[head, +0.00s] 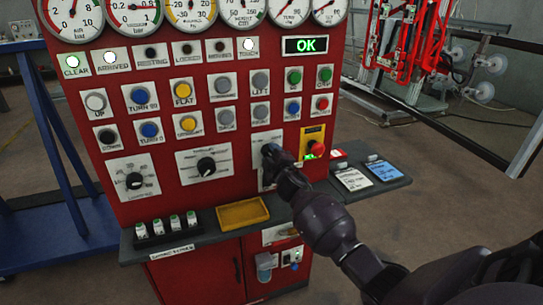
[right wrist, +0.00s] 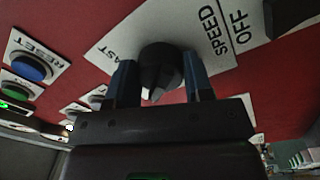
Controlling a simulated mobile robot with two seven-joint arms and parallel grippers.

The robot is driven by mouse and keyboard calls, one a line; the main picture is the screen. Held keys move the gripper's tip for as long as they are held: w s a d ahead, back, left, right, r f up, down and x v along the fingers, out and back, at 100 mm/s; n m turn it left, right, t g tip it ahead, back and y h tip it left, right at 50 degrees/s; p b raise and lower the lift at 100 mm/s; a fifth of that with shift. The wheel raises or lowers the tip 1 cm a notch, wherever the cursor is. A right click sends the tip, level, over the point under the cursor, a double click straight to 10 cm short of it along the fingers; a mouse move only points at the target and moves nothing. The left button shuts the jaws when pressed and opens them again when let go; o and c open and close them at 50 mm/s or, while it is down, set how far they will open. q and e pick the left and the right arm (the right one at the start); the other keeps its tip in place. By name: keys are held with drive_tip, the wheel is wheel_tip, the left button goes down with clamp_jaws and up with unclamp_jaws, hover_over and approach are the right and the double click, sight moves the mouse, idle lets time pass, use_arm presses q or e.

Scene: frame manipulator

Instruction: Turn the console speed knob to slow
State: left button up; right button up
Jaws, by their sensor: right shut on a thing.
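The red console (head: 235,70) stands in front of me. The speed knob (right wrist: 160,62) is round and black, on a white plate (right wrist: 115,45) lettered SPEED, with part of another word ending in "AST". My right gripper (right wrist: 160,78) is shut on the knob, one blue-lined finger on each side of it. In the head view my right gripper (head: 270,156) covers the knob and part of its plate (head: 266,139). A grey pointer shows at the knob's near side, but I cannot tell which setting it marks. My left gripper is not in view.
A red emergency button (head: 316,148) on a yellow plate sits just right of my gripper. Another black knob (head: 206,166) is to its left. Below are a grey ledge (head: 190,233) and a yellow tray (head: 243,213). A blue reset button (right wrist: 30,67) shows in the wrist view.

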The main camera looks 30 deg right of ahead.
idle(0.3)
drive_tip(key=o, duration=0.9)
drive_tip(key=shift+o, duration=0.2)
drive_tip(key=v, duration=1.1)
drive_tip(key=shift+p, duration=0.45)
drive_tip(key=shift+w+f, duration=0.1)
